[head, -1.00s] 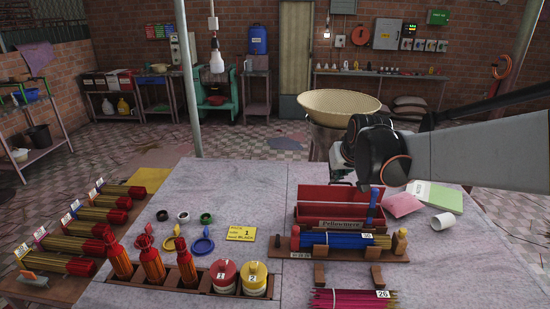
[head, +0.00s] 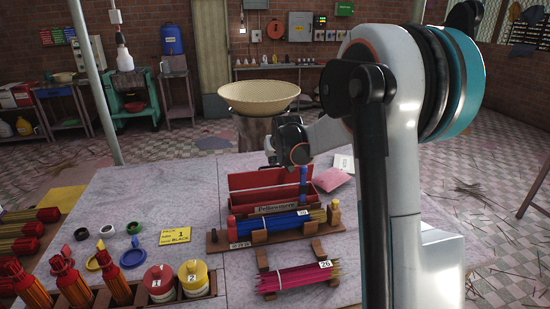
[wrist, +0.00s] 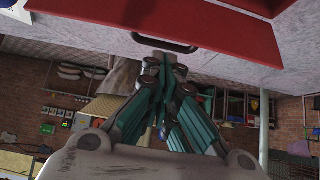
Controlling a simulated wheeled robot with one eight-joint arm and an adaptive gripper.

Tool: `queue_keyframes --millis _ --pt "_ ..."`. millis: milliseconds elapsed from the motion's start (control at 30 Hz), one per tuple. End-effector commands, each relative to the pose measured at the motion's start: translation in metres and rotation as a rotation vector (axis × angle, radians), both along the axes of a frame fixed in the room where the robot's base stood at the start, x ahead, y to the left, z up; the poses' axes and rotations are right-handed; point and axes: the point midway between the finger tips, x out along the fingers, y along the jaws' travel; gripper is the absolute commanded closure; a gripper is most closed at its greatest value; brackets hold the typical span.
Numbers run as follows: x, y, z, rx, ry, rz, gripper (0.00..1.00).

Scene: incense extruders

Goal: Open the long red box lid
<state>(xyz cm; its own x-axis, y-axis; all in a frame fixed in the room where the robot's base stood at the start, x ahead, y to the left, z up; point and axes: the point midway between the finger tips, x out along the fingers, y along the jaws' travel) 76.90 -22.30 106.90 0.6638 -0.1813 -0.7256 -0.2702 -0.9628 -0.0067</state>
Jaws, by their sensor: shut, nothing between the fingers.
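The long red box (head: 270,207) with a "Pellowmere" label sits on the table behind the incense rack. Its red lid (head: 262,182) appears raised, standing at the back of the box. In the wrist view a broad red panel (wrist: 225,25), which looks like the lid, fills the top, with a dark handle (wrist: 165,43) along its edge. My gripper (wrist: 166,62) is shut and empty, its fingertips close to that handle; I cannot tell if they touch. In the head view my gripper is at the far side of the box, its fingertips not clear.
Blue incense bundles (head: 275,222) lie on a wooden rack before the box, with pink sticks (head: 292,277) nearer. A blue-topped upright stick (head: 303,182) stands at the box's right end. A pink packet (head: 332,179) lies right. A wide basket (head: 259,95) stands behind the table.

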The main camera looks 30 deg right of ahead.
Motion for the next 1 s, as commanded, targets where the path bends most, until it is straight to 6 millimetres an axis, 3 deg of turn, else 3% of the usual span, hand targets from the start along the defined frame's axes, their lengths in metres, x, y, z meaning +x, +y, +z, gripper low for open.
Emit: queue_keyframes --millis 100,300,800,1000 --pt "0.014 -0.004 -0.018 0.000 0.000 0.000 1.00" --pt "0.027 -0.007 -0.032 0.000 0.000 0.000 1.00" --pt "0.032 -0.009 -0.034 0.001 0.005 0.000 1.00" --pt "0.044 -0.012 -0.032 0.027 0.094 0.000 1.00"
